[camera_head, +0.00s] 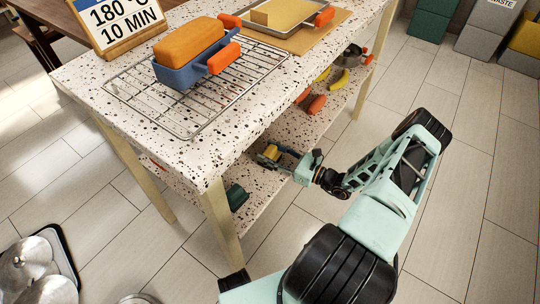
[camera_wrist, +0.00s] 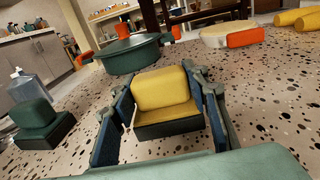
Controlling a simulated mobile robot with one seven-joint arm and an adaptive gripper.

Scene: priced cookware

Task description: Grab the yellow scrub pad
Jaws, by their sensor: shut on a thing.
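The yellow scrub pad (camera_wrist: 160,90) is a yellow block with a dark lower part. In the wrist view it sits between the two blue-lined fingers of my gripper (camera_wrist: 164,104), which is shut on it. In the head view my gripper (camera_head: 273,155) reaches over the lower shelf of the speckled table, and the yellow pad (camera_head: 271,152) shows at its tips. Whether the pad touches the shelf is hard to tell.
In the wrist view a similar green pad (camera_wrist: 40,125) lies at left, with a round green pot (camera_wrist: 128,54) behind and a cream dish with an orange handle (camera_wrist: 228,34) at right. The tabletop (camera_head: 222,150) overhangs the lower shelf. Speckled shelf between them is bare.

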